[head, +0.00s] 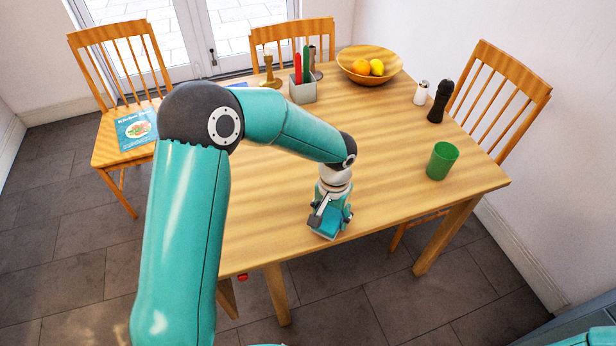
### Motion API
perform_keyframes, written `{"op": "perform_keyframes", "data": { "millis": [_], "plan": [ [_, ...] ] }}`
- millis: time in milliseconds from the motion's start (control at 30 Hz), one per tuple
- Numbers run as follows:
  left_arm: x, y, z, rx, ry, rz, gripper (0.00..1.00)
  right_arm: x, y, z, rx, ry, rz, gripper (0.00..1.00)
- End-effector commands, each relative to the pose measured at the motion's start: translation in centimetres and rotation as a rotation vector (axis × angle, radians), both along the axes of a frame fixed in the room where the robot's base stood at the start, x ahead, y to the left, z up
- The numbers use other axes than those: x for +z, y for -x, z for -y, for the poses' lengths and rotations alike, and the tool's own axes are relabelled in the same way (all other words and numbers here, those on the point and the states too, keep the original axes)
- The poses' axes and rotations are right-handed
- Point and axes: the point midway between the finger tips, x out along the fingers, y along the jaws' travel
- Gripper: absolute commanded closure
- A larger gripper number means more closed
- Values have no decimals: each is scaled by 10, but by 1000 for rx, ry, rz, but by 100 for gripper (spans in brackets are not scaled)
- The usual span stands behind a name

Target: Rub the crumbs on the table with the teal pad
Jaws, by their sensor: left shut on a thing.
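My left gripper (328,217) points down at the table's near edge and is shut on the teal pad (322,226). The pad is partly hidden by the fingers and looks to be at or just above the wooden table (390,190); I cannot tell if it touches. No crumbs can be made out on the table; my left arm hides part of its left side. My right gripper is not in view.
A green cup (442,161) stands at the right. A dark pepper mill (440,101), white shaker (421,93), fruit bowl (370,68) and grey holder (302,91) stand farther back. Chairs surround the table. The middle right of the tabletop is clear.

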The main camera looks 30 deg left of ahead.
Motion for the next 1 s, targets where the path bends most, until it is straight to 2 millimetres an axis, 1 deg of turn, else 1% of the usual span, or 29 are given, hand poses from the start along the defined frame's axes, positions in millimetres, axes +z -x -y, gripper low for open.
{"op": "perform_keyframes", "data": {
  "millis": [233,367,467,700,800,900,1000],
  "plan": [
    [0,-5,11,-25,0,1,64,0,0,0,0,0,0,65],
    [4,-7,8,-59,0,2,64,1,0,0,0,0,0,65],
    [11,-10,-4,-135,-1,2,64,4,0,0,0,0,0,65],
    [41,-15,-48,-437,-3,3,64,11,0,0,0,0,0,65],
    [51,-15,-63,-549,0,1,64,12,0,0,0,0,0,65],
    [56,-15,-73,-627,1,0,64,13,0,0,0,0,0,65],
    [56,-14,-77,-666,1,-2,64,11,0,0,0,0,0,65]
  ]
}}
